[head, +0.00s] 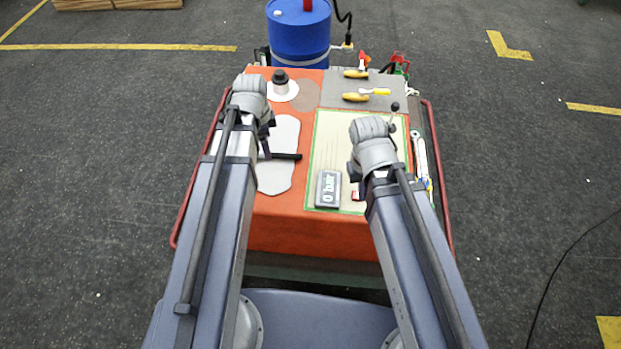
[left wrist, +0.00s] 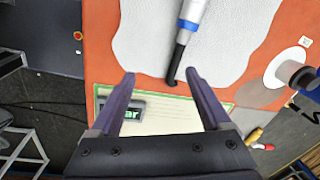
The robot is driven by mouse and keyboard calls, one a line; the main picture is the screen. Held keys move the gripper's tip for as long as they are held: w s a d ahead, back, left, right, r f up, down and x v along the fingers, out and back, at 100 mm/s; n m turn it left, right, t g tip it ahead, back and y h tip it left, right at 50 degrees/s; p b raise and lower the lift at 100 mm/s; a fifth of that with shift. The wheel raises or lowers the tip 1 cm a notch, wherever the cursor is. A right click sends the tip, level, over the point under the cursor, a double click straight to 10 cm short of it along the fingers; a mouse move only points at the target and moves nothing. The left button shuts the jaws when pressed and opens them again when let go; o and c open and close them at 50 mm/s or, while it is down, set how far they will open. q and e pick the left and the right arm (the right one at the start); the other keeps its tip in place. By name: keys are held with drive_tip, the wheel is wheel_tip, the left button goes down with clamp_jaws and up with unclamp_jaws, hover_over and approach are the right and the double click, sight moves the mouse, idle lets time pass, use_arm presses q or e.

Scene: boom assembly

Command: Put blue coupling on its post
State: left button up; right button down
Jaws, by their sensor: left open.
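A white and grey cylinder with a blue band (left wrist: 187,24), which may be the blue coupling, lies on the pale grey pad (left wrist: 232,40). A black rod (left wrist: 179,57) runs from its end between the fingertips of my left gripper (left wrist: 158,73); the fingers are apart and not closed on it. In the head view the black rod (head: 285,156) shows beside my left arm, which hides the rest. A dark upright piece (head: 280,78) stands on a white disc at the back; I cannot tell whether it is the post. My right gripper (head: 356,176) is mostly hidden by its arm.
A display reading "0 bar" (head: 328,189) stands on the green-edged cream mat (head: 333,130). Yellow-handled tools (head: 356,97) lie on the grey mat at the back right. Wrenches (head: 421,155) lie along the right edge. A blue drum (head: 298,42) stands behind the orange table (head: 300,236).

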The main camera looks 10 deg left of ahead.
use_arm(q)
drive_tip(key=s+d+n, duration=0.4)
drive_tip(key=s+d, duration=0.1)
drive_tip(key=d, duration=0.3)
drive_tip(key=s+d+n+g+y, duration=0.1)
drive_tip(key=s+d+n, duration=0.3)
drive_tip(key=s+d, duration=0.2)
drive_tip(key=shift+d+n+g, duration=0.3)
drive_tip(key=shift+d+n, duration=0.1)
drive_tip(key=shift+d, duration=0.5)
drive_tip(key=shift+s+d+n, duration=0.35)
drive_tip(key=shift+s+n, duration=0.05)
drive_tip(key=shift+s, duration=0.1)
drive_tip(key=shift+w, duration=0.1)
